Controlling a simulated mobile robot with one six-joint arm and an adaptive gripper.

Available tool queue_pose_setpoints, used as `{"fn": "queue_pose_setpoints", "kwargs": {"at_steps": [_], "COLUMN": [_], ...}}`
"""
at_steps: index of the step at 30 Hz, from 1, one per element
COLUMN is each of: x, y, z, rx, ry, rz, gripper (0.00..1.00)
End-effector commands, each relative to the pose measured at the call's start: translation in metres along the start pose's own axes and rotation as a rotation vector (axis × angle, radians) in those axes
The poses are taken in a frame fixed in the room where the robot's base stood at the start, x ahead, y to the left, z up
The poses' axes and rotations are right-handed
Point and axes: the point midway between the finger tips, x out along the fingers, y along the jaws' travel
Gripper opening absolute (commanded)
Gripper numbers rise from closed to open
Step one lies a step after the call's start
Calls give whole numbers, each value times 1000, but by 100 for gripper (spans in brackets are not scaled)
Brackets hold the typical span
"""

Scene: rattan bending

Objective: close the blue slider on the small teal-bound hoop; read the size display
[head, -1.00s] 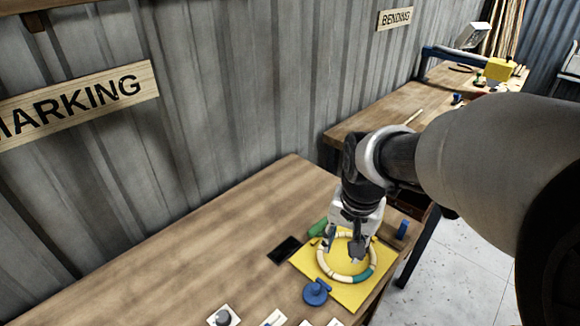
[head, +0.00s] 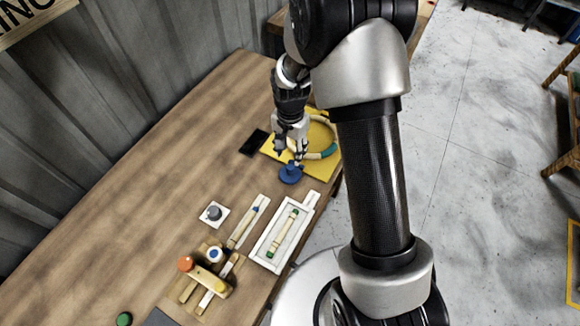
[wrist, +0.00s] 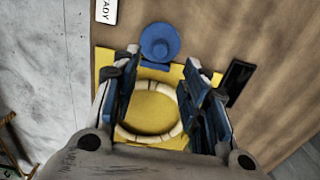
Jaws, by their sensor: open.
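The cream hoop (head: 325,133) with a teal binding (head: 329,150) lies on a yellow board (head: 275,147). The wrist view shows the hoop (wrist: 152,138) between and below my fingers; its teal part is hidden there. The round blue slider (head: 290,173) sits at the board's near edge, and also shows in the wrist view (wrist: 160,44) just beyond the fingertips. My gripper (head: 291,157) is open and empty, above the board close to the slider. I cannot tell whether it touches it. A dark flat display (head: 254,143) lies beside the board and looks blank; it also shows in the wrist view (wrist: 238,78).
A white tray (head: 258,248) with a green-ended rod stands nearer on the table. Beside it are a grey knob on a white plate (head: 213,213) and a wooden jig (head: 205,282).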

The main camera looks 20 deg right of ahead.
Motion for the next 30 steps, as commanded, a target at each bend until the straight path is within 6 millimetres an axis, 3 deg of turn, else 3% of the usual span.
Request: {"fn": "queue_pose_setpoints", "kwargs": {"at_steps": [6, 12, 18, 26, 30], "x": [50, 80, 91, 92, 92], "y": [1, 0, 0, 0, 0], "z": [1, 0, 0, 0, 0], "rx": [-1, -1, -1, -1, -1], "ry": [-2, -2, 0, 1, 0], "rz": [2, 2, 0, -1, -1], "gripper": [41, 41, 41, 41, 32]}}
